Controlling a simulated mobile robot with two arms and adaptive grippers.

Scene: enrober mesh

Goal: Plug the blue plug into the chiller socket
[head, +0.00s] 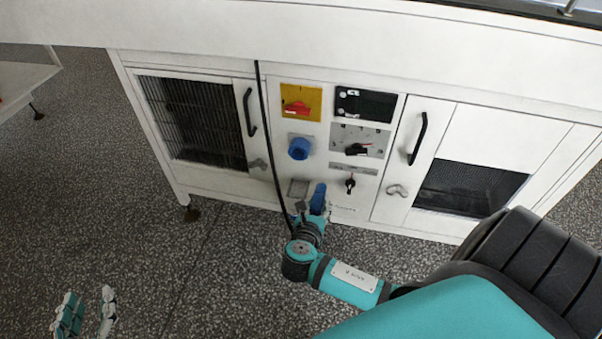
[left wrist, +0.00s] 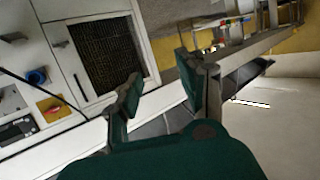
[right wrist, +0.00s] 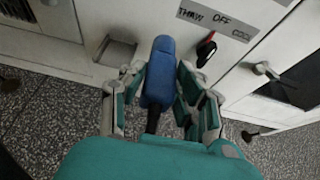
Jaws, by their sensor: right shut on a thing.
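The blue plug (head: 318,197) is in my right gripper (head: 309,215), which is low in front of the white cabinet's control panel. In the right wrist view the blue plug (right wrist: 159,72) stands between the fingers of the right gripper (right wrist: 160,84), its tip pointing at the panel. A blue round socket-like fitting (head: 299,148) is on the panel, above and left of the plug and apart from it; the left wrist view shows it too (left wrist: 37,76). No readable label marks it as the chiller socket. My left gripper (head: 84,314) is open and empty, far left of the plug.
A black cable (head: 266,115) hangs from the cabinet's top edge down to my right gripper. A red switch on a yellow plate (head: 300,104), black knobs (head: 356,149) and a grey square plate (head: 298,187) are nearby. Door handles (head: 249,112) stick out. The speckled floor in front is clear.

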